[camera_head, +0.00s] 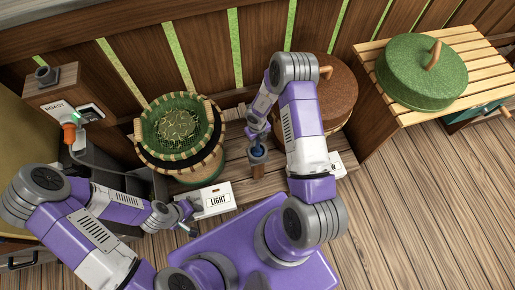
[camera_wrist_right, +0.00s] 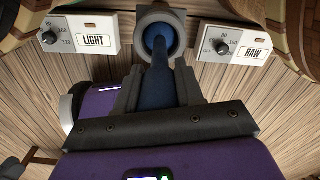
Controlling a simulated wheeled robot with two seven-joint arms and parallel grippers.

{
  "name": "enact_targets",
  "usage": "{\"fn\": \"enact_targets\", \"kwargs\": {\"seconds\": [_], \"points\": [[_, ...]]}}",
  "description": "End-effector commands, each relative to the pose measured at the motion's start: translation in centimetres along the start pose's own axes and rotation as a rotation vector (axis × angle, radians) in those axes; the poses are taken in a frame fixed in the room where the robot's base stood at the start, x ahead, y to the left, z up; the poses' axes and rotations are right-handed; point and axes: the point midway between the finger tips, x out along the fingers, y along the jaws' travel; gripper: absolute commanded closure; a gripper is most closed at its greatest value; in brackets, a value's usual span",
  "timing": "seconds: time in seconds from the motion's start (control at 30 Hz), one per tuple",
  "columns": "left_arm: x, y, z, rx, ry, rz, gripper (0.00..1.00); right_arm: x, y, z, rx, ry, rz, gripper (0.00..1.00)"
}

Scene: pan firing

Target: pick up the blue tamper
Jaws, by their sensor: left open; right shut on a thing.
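The blue tamper (camera_head: 257,148) is in the middle of the head view, its lower end in a small grey-topped holder (camera_head: 257,170). In the right wrist view the blue tamper (camera_wrist_right: 159,72) runs between my fingers into the round grey opening of the holder (camera_wrist_right: 160,18). My right gripper (camera_head: 257,136) is shut on the tamper; its fingers also show in the right wrist view (camera_wrist_right: 158,92), one on each side. The tamper's lower tip is hidden inside the holder. My left gripper (camera_head: 190,216) is open and empty, near the white LIGHT box.
The LIGHT box (camera_head: 212,200) and the RAW box (camera_wrist_right: 238,43) flank the holder. A green basket (camera_head: 180,128) stands left, a brown lidded basket (camera_head: 335,92) behind my right arm. A green lid (camera_head: 422,70) lies on the slatted bench at right. A ROAST unit (camera_head: 52,88) stands far left.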

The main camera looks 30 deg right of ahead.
Motion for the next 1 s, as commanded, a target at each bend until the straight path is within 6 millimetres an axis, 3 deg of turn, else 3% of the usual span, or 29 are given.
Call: {"fn": "enact_targets", "kwargs": {"seconds": [0.3,0.47,0.67,1.0], "points": [[-0.1,0.0,0.0,0.000,0.000,0.000,0.57,-0.2,0.0,0.0,0.000,-0.001,0.000,1.00],[-0.5,0.2,0.0,0.000,0.000,0.000,0.57,-1.3,0.0,0.1,0.002,-0.003,0.000,1.00],[-1.7,0.6,0.1,0.000,0.000,0.000,0.57,-4.4,-0.1,0.1,0.003,-0.003,0.001,1.00],[-4.7,1.8,0.2,0.000,0.000,0.000,0.57,-12.6,-0.1,0.1,0.002,-0.004,0.000,1.00]]}}
